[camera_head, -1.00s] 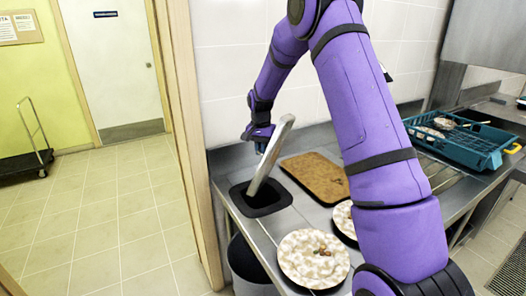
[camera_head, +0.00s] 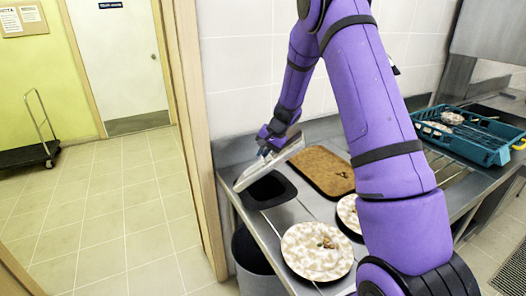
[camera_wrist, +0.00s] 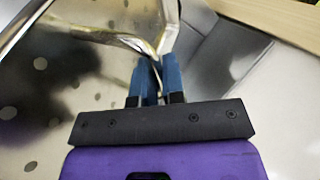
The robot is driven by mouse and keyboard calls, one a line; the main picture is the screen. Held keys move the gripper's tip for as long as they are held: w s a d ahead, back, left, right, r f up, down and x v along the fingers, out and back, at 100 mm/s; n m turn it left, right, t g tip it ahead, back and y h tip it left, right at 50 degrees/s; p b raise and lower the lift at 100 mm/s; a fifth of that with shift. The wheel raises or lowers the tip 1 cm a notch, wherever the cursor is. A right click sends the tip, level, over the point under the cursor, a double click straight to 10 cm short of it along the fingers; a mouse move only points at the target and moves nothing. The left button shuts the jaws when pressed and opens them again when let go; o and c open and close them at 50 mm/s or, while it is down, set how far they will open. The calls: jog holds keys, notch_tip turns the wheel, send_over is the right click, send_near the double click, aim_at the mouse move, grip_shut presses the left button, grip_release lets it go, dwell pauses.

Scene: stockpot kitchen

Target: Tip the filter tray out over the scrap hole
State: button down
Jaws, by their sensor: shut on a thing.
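My gripper (camera_head: 270,146) is shut on the rim of the metal filter tray (camera_head: 262,165). In the head view the tray is tilted, sloping down to the left, above the black-rimmed scrap hole (camera_head: 268,192). In the wrist view (camera_wrist: 156,82) the blue fingers pinch the shiny tray edge. The tray's perforated metal surface (camera_wrist: 50,85) fills the left of that view.
A brown board (camera_head: 322,171) with small scraps lies right of the hole. A patterned plate (camera_head: 300,262) with food scraps sits at the counter's front, another (camera_head: 346,216) partly behind my arm. A teal rack (camera_head: 485,150) stands at right. A grey bin (camera_head: 252,250) is below the counter.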

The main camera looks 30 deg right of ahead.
aim_at(268, 158)
jog(key=shift+w+d+f+t+y, duration=0.15)
jog(key=shift+d+t+y, duration=0.05)
jog(key=shift+d+t, duration=0.15)
jog(key=shift+w+d+f+t+y, duration=0.1)
jog(key=shift+d+f+t+y, duration=0.1)
jog(key=shift+d+t, duration=0.1)
notch_tip(268, 158, down, 5)
jog(key=t+y, duration=0.3)
jog(key=shift+w+a+f+t+y, duration=0.1)
jog(key=shift+f+t+y, duration=0.85)
jog(key=shift+f, duration=0.4)
